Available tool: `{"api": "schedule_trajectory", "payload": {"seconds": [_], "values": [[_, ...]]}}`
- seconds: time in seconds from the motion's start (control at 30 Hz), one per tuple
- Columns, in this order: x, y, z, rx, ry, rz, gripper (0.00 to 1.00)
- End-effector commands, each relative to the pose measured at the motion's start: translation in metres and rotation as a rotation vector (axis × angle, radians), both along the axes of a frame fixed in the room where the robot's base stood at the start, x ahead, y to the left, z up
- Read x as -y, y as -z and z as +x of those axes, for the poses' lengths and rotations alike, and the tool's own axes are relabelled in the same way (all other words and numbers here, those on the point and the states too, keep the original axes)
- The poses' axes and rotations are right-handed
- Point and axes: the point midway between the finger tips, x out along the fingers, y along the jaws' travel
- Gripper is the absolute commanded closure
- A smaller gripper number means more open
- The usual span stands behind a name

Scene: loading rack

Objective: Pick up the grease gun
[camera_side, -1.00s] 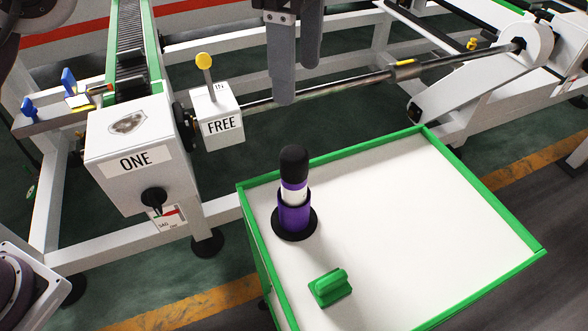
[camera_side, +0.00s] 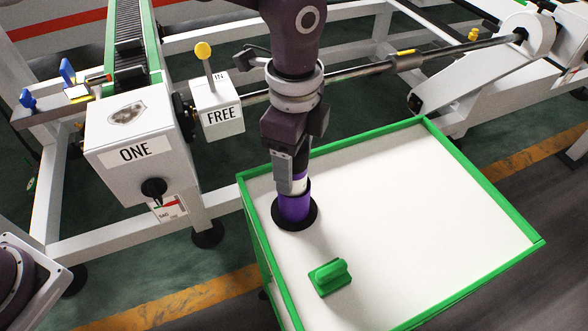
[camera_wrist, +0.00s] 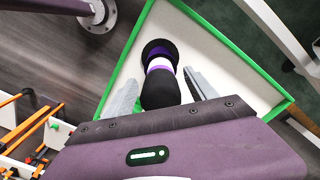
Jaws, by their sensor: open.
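The grease gun (camera_side: 295,206) is a purple cylinder with a white band and a black top, upright in a round black base on the white tabletop. In the wrist view the grease gun (camera_wrist: 161,82) points its black end toward me. My gripper (camera_side: 290,178) is over it from above, and its body hides the black top in the side view. In the wrist view the two grey fingers of my gripper (camera_wrist: 158,92) are apart, one on each side of the black end. Whether they touch it I cannot tell.
The white tabletop (camera_side: 430,200) has a raised green rim. A green block with a handle (camera_side: 330,277) lies near the front of it.

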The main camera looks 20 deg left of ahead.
Motion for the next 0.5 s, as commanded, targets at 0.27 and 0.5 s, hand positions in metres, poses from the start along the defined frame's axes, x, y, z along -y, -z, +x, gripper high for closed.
{"api": "schedule_trajectory", "payload": {"seconds": [0.27,0.5], "values": [[0.0000,0.0173,0.0011,0.001,-0.001,-0.001,0.34],[0.0001,0.0169,0.0011,0.001,-0.001,-0.001,0.68]]}}
